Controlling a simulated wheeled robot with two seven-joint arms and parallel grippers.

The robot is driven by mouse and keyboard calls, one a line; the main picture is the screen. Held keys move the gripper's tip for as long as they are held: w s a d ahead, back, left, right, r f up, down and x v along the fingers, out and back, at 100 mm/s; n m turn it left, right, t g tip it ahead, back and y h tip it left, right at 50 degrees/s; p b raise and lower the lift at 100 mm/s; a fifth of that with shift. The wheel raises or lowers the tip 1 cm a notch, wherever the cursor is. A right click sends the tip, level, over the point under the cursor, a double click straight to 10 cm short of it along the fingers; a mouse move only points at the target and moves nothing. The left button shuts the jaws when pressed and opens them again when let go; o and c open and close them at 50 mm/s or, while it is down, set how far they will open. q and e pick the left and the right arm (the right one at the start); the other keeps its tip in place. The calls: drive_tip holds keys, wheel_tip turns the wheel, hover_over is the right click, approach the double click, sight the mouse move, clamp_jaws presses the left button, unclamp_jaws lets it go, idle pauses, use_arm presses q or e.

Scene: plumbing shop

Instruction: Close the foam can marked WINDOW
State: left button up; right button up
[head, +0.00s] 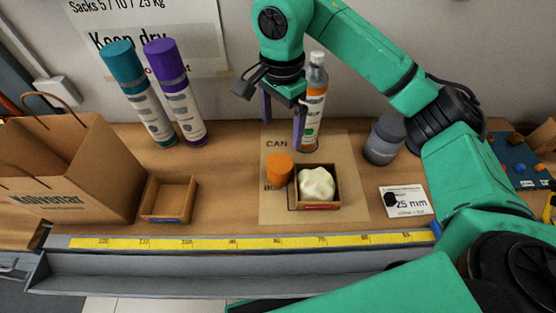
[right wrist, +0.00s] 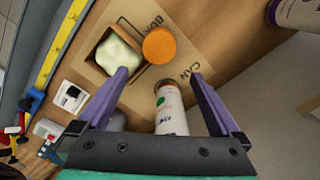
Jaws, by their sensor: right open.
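A white foam can (head: 313,112) with an orange band and a bare grey nozzle stands upright on a cardboard mat (head: 350,150), near the printed word CAN; its own lettering is too small to read. An orange cap (head: 279,170) sits apart from it on the mat, beside a small box (head: 330,205) holding a cream foam lump (head: 317,183). My right gripper (head: 282,117) is open, its purple fingers just left of the can in the head view. In the right wrist view the can (right wrist: 170,112) shows between the open fingers (right wrist: 162,75); contact cannot be told. My left gripper is out of view.
Teal-capped (head: 141,95) and purple-capped (head: 176,95) cans stand at the back left. A paper bag (head: 75,165) and an empty wooden tray (head: 168,198) are left. A grey jar (head: 385,140) and a 25 mm card (head: 405,200) are right. A yellow ruler (head: 250,242) lines the front edge.

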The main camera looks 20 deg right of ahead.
sight(278, 164)
drive_tip(key=f+p, duration=0.1)
drive_tip(key=f, duration=0.4)
drive_tip(key=f+p, duration=0.1)
drive_tip(key=f, duration=0.2)
drive_tip(key=shift+s+a+f+p, duration=0.15)
drive_tip(key=shift+s+f+p, duration=0.05)
drive_tip(key=shift+s+p, duration=0.15)
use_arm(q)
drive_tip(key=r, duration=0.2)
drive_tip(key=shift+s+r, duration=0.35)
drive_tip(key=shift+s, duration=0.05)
use_arm(e)
drive_tip(key=shift+w+f, duration=0.1)
drive_tip(key=shift+f, duration=0.35)
drive_tip(key=shift+f, duration=0.1)
drive_tip(key=f+p, duration=0.2)
drive_tip(key=f, duration=0.1)
drive_tip(key=f+p, duration=0.1)
drive_tip(key=shift+a+f, duration=0.3)
drive_tip(key=shift+f, duration=0.2)
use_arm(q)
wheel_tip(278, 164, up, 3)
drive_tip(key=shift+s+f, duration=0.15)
